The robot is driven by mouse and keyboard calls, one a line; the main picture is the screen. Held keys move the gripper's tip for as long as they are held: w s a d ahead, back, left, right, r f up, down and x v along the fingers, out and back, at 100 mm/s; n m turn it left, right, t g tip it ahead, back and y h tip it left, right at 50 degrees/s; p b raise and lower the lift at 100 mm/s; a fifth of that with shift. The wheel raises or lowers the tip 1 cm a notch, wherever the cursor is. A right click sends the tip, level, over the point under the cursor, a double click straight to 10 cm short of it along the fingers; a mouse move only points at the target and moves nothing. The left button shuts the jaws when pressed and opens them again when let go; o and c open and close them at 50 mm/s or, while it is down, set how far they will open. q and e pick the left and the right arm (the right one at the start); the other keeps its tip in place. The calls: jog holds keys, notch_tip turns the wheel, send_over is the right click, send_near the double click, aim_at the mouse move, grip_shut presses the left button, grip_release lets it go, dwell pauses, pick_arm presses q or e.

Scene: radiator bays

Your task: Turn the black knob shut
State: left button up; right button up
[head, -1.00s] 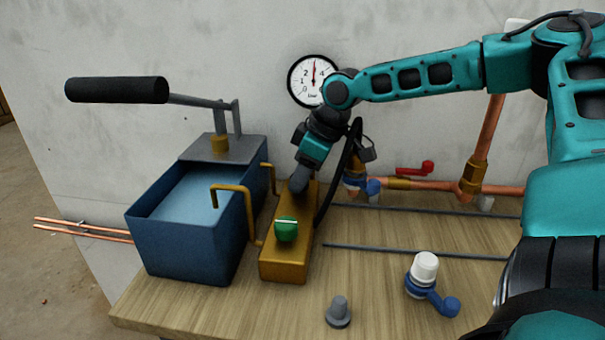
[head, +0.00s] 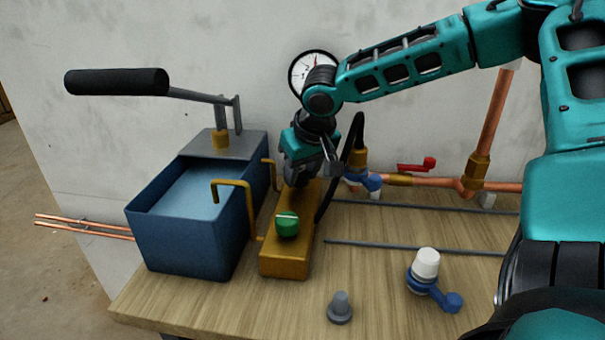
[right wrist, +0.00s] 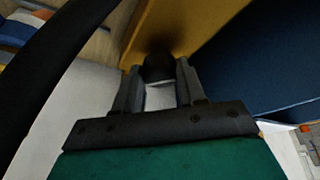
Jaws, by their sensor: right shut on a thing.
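The black knob (right wrist: 158,68) shows in the right wrist view as a dark round shape on a yellow block, between the two fingers of my right gripper (right wrist: 160,80). The gripper is shut on it. In the head view my right gripper (head: 298,178) points down at the back part of the yellow block (head: 285,262) and hides the knob. A green knob (head: 287,224) with a pale line on top sits nearer the front of the same block, clear of the gripper. My left gripper is not in view.
A blue open tank (head: 190,245) with a black-handled lever (head: 117,82) stands left of the block. A black hose (head: 329,185) runs close on the right. A gauge (head: 312,70) hangs behind. A blue-levered white-capped valve (head: 426,264) and grey plug (head: 340,308) stand front right.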

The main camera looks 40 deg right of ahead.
jog(key=m+h, duration=0.1)
jog(key=m, duration=0.1)
jog(key=m+b, duration=0.1)
jog(key=m, duration=0.1)
jog(key=shift+w+a+m+g+h, duration=0.1)
jog(key=shift+a+m+g+h, duration=0.05)
jog(key=shift+m+g+h, duration=0.2)
jog(key=m+g+h+b, duration=0.1)
jog(key=m, duration=0.2)
jog(key=shift+w, duration=0.1)
jog(key=shift+m+g, duration=0.35)
jog(key=shift+m, duration=0.7)
jog(key=o, duration=1.1)
jog(key=shift+c, duration=0.2)
jog(key=shift+a, duration=0.1)
jog(key=p+v, duration=0.2)
jog(key=v, duration=1.1)
jog(key=shift+a+f, duration=0.15)
